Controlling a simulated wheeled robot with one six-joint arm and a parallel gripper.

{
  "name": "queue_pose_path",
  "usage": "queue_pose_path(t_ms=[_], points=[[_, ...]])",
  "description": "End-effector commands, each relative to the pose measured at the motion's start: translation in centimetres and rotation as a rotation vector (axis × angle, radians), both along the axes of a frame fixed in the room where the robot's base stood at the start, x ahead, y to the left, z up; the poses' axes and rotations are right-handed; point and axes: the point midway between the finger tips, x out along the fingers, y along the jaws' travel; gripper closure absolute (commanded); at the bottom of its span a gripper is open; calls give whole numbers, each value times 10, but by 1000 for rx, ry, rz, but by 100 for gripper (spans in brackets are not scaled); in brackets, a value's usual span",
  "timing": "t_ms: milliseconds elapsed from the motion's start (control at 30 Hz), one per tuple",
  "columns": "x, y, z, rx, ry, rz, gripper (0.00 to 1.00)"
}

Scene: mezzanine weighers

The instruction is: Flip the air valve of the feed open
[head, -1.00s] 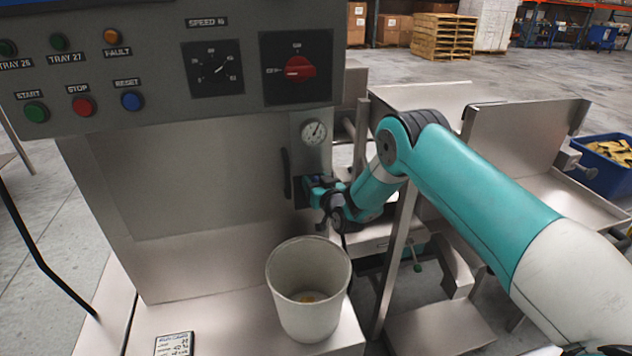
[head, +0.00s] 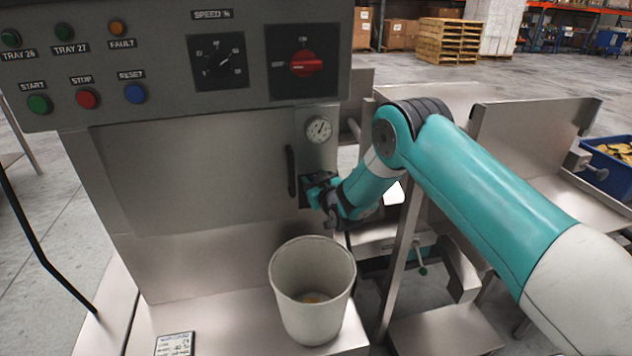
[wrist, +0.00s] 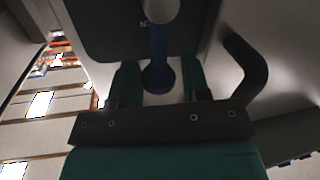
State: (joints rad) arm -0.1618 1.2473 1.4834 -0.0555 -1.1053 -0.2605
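The air valve shows in the wrist view as a blue lever (wrist: 158,58) below a round metal part, in front of a dark plate. My gripper (wrist: 157,88) has its two teal fingers apart, one on each side of the lever's lower end. I cannot tell whether either finger touches it. In the head view my gripper (head: 312,188) is at the machine's front panel, below the round pressure gauge (head: 318,129). There the gripper hides the valve.
A black handle (head: 291,171) stands left of my gripper; the wrist view also shows it (wrist: 248,68). A pale bucket (head: 283,292) stands below on the ledge. The control box (head: 160,100) overhangs above. A metal post (head: 398,240) stands right of the bucket.

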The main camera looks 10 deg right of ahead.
Motion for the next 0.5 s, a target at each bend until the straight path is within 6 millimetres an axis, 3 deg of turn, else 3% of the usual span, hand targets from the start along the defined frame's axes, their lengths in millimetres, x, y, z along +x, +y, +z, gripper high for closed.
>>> queue_pose_path(t_ms=[333, 500], points=[[-1, 0, 0, 2, 0, 0, 43], [-13, -3, 0, 2, 1, 0, 43]])
